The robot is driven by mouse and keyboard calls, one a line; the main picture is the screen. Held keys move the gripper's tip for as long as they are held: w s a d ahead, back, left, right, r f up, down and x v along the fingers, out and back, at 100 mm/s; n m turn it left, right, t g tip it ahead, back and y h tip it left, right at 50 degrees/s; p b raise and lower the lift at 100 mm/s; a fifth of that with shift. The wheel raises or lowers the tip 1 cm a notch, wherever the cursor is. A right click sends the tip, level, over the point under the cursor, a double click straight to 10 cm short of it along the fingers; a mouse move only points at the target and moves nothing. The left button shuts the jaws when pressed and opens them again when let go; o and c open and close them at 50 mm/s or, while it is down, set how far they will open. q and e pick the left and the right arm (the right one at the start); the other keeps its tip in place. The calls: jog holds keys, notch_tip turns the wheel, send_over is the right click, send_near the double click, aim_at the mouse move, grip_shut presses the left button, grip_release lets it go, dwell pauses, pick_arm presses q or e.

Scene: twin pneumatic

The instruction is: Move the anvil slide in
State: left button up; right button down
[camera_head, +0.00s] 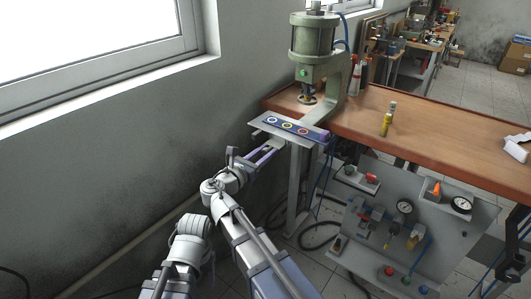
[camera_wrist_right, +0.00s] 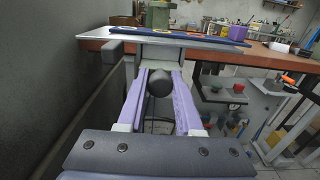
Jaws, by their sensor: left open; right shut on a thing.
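The anvil slide is a grey plate (camera_head: 262,124) sticking out from the left end of the bench, in front of the green press (camera_head: 313,40). A blue strip with coloured rings (camera_head: 287,125) lies on it. In the right wrist view the plate's underside edge (camera_wrist_right: 100,36) spans the top. A dark round knob (camera_wrist_right: 160,82) shows below it, between the purple fingers of my right gripper (camera_wrist_right: 160,90). My right gripper also shows in the head view (camera_head: 268,152), shut on the knob. My left forearm is at the lower left; its gripper is not visible.
The wooden bench (camera_head: 420,133) carries a yellow bottle (camera_head: 388,119) and a white object (camera_head: 517,147). A grey panel with gauges and knobs (camera_head: 410,225) stands below it. A wall (camera_head: 110,190) runs close along the left of my arms.

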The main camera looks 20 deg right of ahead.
aim_at(272, 147)
jog(key=x, duration=1.2)
jog(key=shift+w+d, duration=0.2)
jog(key=shift+w, duration=0.1)
jog(key=shift+w+d, duration=0.15)
jog(key=shift+d, duration=0.05)
jog(key=c, duration=0.7)
grip_release()
jog(key=shift+r, duration=0.1)
jog(key=shift+o, duration=0.6)
jog(key=shift+a, duration=0.1)
jog(key=shift+s+a, duration=0.25)
jog(key=shift+s, duration=0.1)
jog(key=v, duration=0.7)
jog(key=shift+s, duration=0.1)
